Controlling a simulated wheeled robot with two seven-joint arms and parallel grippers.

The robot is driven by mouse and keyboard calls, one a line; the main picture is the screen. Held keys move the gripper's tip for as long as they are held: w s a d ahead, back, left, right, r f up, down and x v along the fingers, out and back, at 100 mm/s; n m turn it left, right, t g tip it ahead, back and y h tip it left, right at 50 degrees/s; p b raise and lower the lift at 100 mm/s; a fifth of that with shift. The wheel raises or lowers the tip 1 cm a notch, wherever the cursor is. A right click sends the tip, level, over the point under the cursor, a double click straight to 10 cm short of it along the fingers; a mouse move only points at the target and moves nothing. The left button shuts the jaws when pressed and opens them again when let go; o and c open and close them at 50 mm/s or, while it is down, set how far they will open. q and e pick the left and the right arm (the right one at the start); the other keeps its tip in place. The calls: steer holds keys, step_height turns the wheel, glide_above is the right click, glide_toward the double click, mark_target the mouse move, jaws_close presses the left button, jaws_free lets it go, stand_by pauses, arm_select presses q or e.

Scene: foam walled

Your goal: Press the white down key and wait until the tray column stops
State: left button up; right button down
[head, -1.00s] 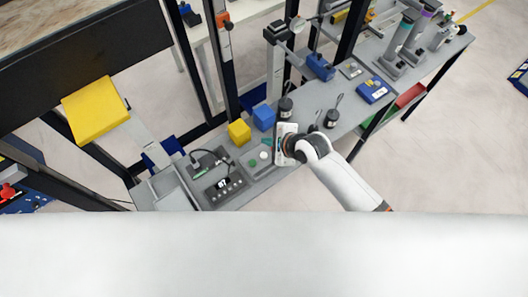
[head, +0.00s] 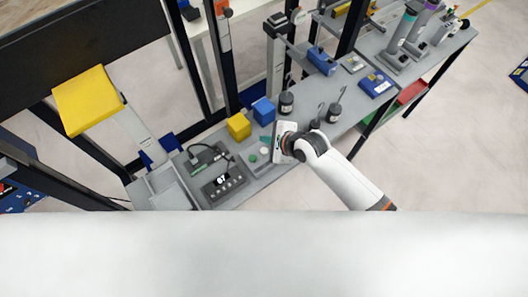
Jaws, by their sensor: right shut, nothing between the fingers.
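The white key (head: 265,151) is a small round button on a grey key box on the bench, beside a green key (head: 253,159). My right gripper (head: 281,146) is just to the right of the white key, over the bench. It is shut and holds nothing. Its fingertips are partly hidden by its own body, and I cannot tell whether it touches the box. An upright grey column (head: 275,68) stands behind the bench; I cannot tell whether it is the tray column. My left gripper is out of view.
A yellow block (head: 239,126) and a blue block (head: 264,111) sit behind the keys. A control box with a lit display (head: 222,180) lies to the left. Dark jars (head: 286,104) stand near my right gripper. A yellow pad (head: 88,99) is at far left.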

mark_target(264, 151)
step_height(264, 151, down, 3)
steer(key=shift+f+b, duration=0.15)
steer(key=shift+b, duration=1.05)
steer(key=shift+f+b, duration=0.4)
steer(key=shift+f, duration=0.6)
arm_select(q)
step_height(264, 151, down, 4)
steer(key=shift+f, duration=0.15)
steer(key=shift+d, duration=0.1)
arm_select(e)
steer(key=shift+f, duration=0.35)
